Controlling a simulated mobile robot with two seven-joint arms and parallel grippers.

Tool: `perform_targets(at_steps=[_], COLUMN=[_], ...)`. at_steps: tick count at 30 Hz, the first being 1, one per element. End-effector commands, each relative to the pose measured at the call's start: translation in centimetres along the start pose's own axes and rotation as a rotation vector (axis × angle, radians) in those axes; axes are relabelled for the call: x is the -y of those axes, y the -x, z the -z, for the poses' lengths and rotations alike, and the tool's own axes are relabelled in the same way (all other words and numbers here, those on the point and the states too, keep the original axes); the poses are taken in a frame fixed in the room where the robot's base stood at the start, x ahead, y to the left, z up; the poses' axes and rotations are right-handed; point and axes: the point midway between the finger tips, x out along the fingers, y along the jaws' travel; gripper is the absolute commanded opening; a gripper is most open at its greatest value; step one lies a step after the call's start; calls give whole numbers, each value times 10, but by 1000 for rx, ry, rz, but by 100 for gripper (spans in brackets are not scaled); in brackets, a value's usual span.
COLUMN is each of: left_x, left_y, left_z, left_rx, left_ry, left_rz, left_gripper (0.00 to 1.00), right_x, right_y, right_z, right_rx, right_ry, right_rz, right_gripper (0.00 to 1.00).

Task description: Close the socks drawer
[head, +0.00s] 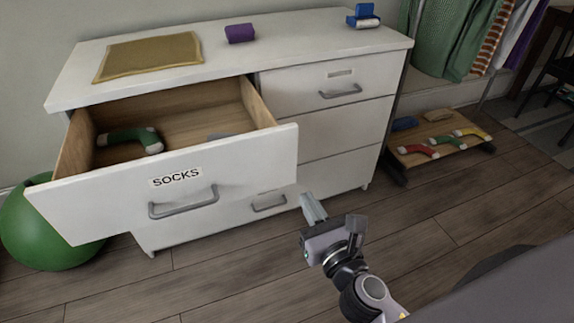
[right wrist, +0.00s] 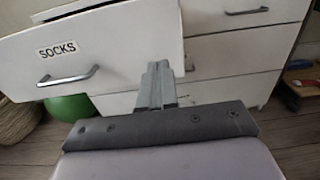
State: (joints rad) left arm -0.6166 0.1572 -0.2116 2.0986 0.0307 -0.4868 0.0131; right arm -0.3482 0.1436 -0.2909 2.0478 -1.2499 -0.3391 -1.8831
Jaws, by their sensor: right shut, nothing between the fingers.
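The socks drawer (head: 240,160) is pulled well out of the white dresser (head: 335,125), at its upper left. Its front carries a SOCKS label (head: 175,177) and a grey bar handle (head: 184,203). A green and white sock (head: 130,139) and a grey item (head: 222,136) lie inside. My right gripper (head: 309,200) is shut and empty, just right of the drawer front's lower right corner in the head view. The right wrist view also shows the drawer front (right wrist: 120,50), left of and beyond the gripper fingers (right wrist: 156,72). My left gripper is not in view.
A gold mat (head: 150,55), a purple roll (head: 240,33) and a blue item (head: 363,16) lie on the dresser top. A green ball (head: 40,235) sits at left. A low wheeled board (head: 440,150) with several socks stands at right. Floor in front is clear.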

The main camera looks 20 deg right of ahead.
Motion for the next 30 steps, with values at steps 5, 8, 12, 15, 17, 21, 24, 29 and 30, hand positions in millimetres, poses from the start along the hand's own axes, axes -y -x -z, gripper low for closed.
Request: perform_targets(at_steps=[5,8,12,15,17,21,24,29,30], left_x=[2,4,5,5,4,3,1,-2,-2], left_y=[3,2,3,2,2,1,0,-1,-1], left_z=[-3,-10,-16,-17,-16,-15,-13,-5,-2], left_rx=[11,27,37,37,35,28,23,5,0], left_ry=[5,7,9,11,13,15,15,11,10], left_rz=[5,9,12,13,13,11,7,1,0], left_gripper=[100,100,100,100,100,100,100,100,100], right_x=[0,0,0,0,0,0,0,0,0], right_y=[-28,-44,-66,-82,-92,-110,-119,-127,-127], right_z=[-2,-2,-1,0,-1,0,1,0,1], right_rx=[2,2,1,1,1,0,-1,-2,-3], right_ry=[-2,-3,-4,-5,-4,-5,-6,-5,-5], right_rz=[1,2,1,1,1,1,1,1,1], right_gripper=[0,0,0,0,0,0,0,0,0])
